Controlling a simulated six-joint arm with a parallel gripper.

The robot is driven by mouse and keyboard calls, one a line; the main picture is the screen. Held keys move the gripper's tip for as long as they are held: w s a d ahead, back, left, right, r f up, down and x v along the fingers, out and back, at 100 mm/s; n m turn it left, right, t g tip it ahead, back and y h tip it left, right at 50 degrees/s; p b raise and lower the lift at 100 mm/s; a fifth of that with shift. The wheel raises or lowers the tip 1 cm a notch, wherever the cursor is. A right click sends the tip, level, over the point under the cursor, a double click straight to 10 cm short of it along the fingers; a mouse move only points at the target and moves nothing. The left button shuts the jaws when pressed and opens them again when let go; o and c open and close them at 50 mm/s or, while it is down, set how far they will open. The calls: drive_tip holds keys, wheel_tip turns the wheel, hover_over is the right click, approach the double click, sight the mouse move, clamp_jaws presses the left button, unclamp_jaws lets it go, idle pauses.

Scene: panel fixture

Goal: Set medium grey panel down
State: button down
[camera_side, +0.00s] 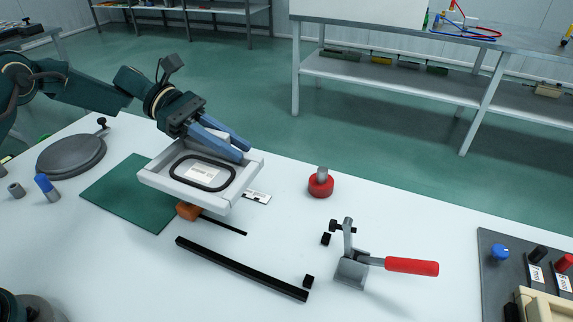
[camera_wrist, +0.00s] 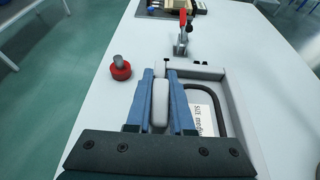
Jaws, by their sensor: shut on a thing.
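The medium grey panel (camera_side: 226,203) is a light grey, tray-like frame with a raised rim, a dark oval seal and a white label inside. My gripper (camera_side: 238,147) is shut on the panel at its far edge, with blue fingers on both sides of a pale grip piece. In the wrist view, my gripper (camera_wrist: 161,105) holds this rounded light piece, and the panel (camera_wrist: 228,100) extends to the right, its label partly readable. The panel appears raised above the table, near the right edge of a green mat (camera_side: 118,192). The gap under it cannot be judged exactly.
A toggle clamp with a red handle (camera_side: 411,266) stands at right, with small black blocks near it. A long black bar (camera_side: 240,268) lies in front. A red knob-like piece (camera_side: 320,184) stands behind. An orange piece (camera_side: 187,211) is beside the panel. Table between panel and clamp is mostly clear.

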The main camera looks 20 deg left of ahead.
sight(143, 188)
drive_tip(key=a+f+n+t+y, duration=0.15)
drive_tip(key=a+n+t, duration=0.35)
drive_tip(key=a, duration=0.7)
drive_tip(key=a+f+n+t+y, duration=0.1)
drive_tip(key=a+n+t+y, duration=0.25)
drive_tip(key=a, duration=0.85)
drive_tip(key=shift+n+t+h, duration=0.35)
drive_tip(key=shift+t+h, duration=0.15)
drive_tip(key=shift+t, duration=0.05)
drive_tip(key=shift+w+f, duration=0.1)
drive_tip(key=shift+f, duration=3.6)
drive_tip(key=shift+f, duration=0.15)
drive_tip(key=c, duration=0.8)
unclamp_jaws()
